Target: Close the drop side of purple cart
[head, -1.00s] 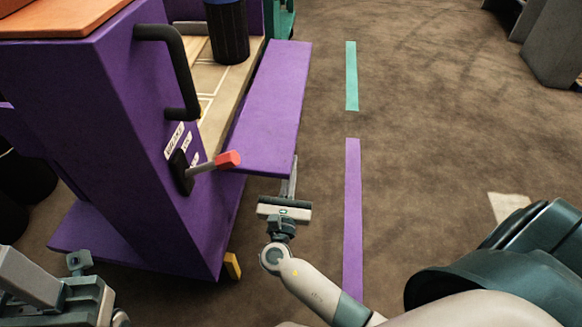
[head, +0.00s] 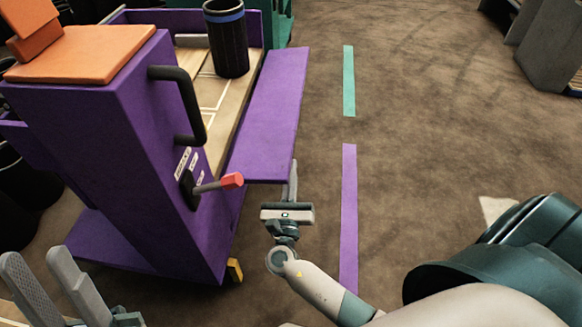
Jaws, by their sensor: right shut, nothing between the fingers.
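The purple cart (head: 110,140) stands at the left. Its drop side, a flat purple panel (head: 272,110), is folded down and sticks out roughly level along the cart's right side. A lever with a red grip (head: 232,180) juts from a dark plate on the cart's near end. My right gripper (head: 293,168) is shut and empty, with its fingertips at the panel's near right corner; I cannot tell if they touch it. My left gripper (head: 36,257) is open and empty at the lower left, in front of the cart's near end.
A black handle (head: 190,105) sticks out from the near end. A black cylinder with a blue band (head: 228,45) stands on the cart's wooden deck. Orange blocks (head: 80,52) top the near end. Floor right of the panel is clear, with green and purple tape strips.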

